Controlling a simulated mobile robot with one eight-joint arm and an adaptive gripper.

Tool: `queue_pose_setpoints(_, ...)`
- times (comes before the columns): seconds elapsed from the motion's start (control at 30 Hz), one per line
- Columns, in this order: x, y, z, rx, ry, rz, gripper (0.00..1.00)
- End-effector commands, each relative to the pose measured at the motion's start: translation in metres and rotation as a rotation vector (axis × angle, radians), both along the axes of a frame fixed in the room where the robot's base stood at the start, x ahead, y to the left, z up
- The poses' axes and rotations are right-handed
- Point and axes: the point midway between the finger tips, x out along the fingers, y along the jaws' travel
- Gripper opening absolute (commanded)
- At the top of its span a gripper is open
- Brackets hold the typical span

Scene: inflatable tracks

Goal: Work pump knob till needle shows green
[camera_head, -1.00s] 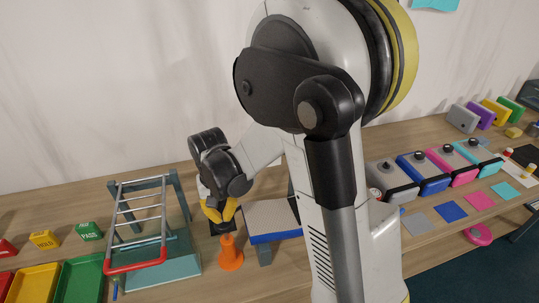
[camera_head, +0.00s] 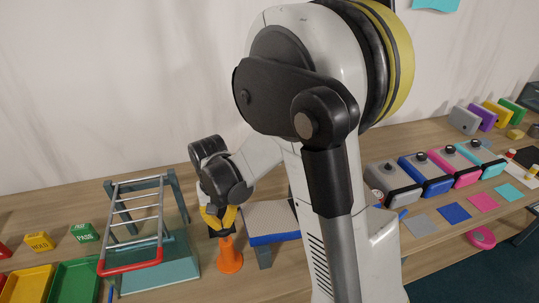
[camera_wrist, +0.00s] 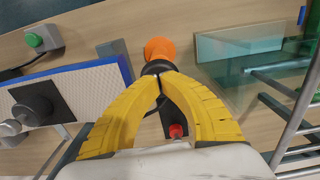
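An orange cone-shaped pump body (camera_head: 230,256) stands on the table beside the blue-edged pad. It also shows in the wrist view (camera_wrist: 160,47), with a dark round knob (camera_wrist: 156,67) at its near end. My gripper (camera_head: 218,226) is right above the orange body, fingers down. In the wrist view my yellow fingertips (camera_wrist: 160,78) come together at the dark knob. I cannot tell whether they pinch the knob or only press against it. No gauge needle or green zone can be made out.
A ladder-like metal frame (camera_head: 135,223) stands left of the pump. A red button (camera_wrist: 176,131) shows under my fingers. Coloured trays lie farther left.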

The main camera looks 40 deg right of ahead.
Motion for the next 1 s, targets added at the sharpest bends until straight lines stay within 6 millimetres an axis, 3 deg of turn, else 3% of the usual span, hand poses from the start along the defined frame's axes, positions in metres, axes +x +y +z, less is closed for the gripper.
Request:
queue_pose_setpoints(0.63,0.0,0.0,-0.021,0.0,0.001,0.0,0.0)
queue_pose_setpoints(1.0,0.0,0.0,0.0,0.0,0.0,0.0,0.0)
